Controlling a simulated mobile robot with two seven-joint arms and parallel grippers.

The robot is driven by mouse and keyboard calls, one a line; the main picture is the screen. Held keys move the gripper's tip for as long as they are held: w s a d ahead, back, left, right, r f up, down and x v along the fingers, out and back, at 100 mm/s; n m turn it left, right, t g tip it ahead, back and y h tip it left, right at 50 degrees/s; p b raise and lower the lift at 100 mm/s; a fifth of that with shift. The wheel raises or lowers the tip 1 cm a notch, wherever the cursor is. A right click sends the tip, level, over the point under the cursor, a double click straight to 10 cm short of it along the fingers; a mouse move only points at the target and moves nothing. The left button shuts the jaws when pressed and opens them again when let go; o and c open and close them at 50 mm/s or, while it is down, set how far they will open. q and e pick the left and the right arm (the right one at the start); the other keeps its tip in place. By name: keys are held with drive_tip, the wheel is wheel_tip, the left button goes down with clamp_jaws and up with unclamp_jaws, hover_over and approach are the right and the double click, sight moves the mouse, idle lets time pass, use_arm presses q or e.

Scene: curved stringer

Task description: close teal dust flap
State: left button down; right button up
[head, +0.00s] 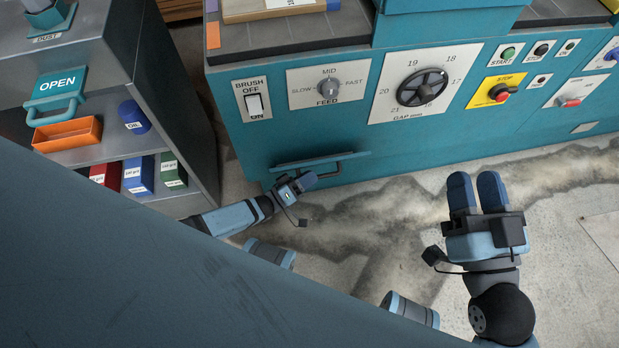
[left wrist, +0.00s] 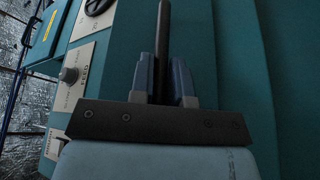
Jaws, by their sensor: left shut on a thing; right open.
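A teal flap (head: 359,155) sits low on the front of the teal machine and seems to stand out a little from it; I cannot tell its exact angle. A dark bar handle (head: 318,160) runs along it. My left gripper (head: 305,181) is at the handle and shut on it. In the left wrist view the dark bar (left wrist: 164,35) stands between the two blue fingers (left wrist: 164,80). The fingers hide part of the bar. My right gripper (head: 476,180) is open and empty over the floor, apart from the machine.
The machine's panel above has a feed knob (head: 328,88), a gap wheel (head: 422,87) and a red stop button (head: 499,92). A grey cabinet (head: 102,46) with an OPEN sign (head: 57,86) stands left. The stained floor (head: 400,220) between my grippers is clear.

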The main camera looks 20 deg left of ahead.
sight(306, 165)
use_arm(q)
drive_tip(key=shift+w+a+r+n+p, duration=0.15)
drive_tip(key=shift+r+n+p, duration=0.15)
drive_tip(key=shift+r+n, duration=0.35)
drive_tip(key=n+p, duration=0.1)
drive_tip(key=w+a+r+n+y+p, duration=0.1)
drive_tip(key=n, duration=0.1)
drive_tip(key=shift+w+r+y, duration=0.15)
drive_tip(key=shift+w+y, duration=0.15)
drive_tip(key=shift+w+a+r+n+g, duration=0.1)
drive_tip(key=shift+w+a+n+g, duration=0.2)
drive_tip(key=shift+n, duration=0.35)
use_arm(e)
drive_tip(key=shift+w+d+f+g+h, duration=0.1)
drive_tip(key=shift+d+f+g+h, duration=0.3)
drive_tip(key=shift+f, duration=0.45)
drive_tip(key=shift+d+f+g+h, duration=0.25)
drive_tip(key=shift+f+g+h, duration=0.2)
drive_tip(key=shift+f, duration=0.4)
drive_tip(key=shift+w+d+f+g+h, duration=0.1)
drive_tip(key=shift+d+f+g+h, duration=0.3)
drive_tip(key=shift+f, duration=0.45)
use_arm(q)
drive_tip(key=c, duration=1.2)
unclamp_jaws()
drive_tip(key=shift+o, duration=0.4)
drive_tip(key=shift+d, duration=0.1)
use_arm(e)
drive_tip(key=shift+s, duration=0.1)
